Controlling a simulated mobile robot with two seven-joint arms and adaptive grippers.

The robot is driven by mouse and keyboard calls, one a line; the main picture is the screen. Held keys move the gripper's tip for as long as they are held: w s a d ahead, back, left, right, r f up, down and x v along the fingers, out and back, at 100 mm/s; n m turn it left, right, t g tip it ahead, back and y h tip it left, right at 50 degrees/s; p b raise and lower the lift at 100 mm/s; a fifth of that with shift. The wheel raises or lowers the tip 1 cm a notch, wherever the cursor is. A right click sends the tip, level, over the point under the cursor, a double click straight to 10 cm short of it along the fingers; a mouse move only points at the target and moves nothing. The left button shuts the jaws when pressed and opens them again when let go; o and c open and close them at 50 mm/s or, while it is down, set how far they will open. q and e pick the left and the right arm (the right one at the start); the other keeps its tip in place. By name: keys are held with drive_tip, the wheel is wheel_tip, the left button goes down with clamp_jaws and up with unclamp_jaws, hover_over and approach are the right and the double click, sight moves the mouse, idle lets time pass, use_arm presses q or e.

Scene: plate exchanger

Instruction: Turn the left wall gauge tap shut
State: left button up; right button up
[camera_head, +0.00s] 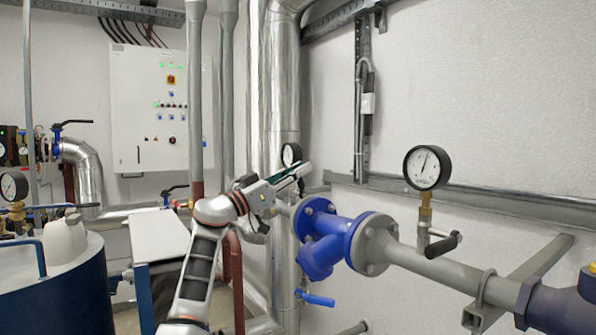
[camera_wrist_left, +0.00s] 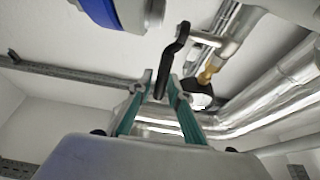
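The left wall gauge (camera_head: 291,154) is a small round dial with a dark rim, beside the silver vertical pipe in the head view. My left gripper (camera_head: 300,173) is just below and in front of it and hides its tap there. In the left wrist view, the tap's black lever (camera_wrist_left: 170,58) reaches down between the two green fingers of my left gripper (camera_wrist_left: 160,82). The fingers look spread, one on each side of the lever's end; contact is unclear. My right gripper is not in view.
A blue flanged valve (camera_head: 328,238) sits on the pipe just right of my gripper. A second gauge (camera_head: 427,167) with a black-handled tap (camera_head: 445,243) stands further right. A control cabinet (camera_head: 160,110) hangs behind, and a blue tank (camera_head: 55,290) stands at left.

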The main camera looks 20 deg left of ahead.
use_arm(q)
clamp_jaws()
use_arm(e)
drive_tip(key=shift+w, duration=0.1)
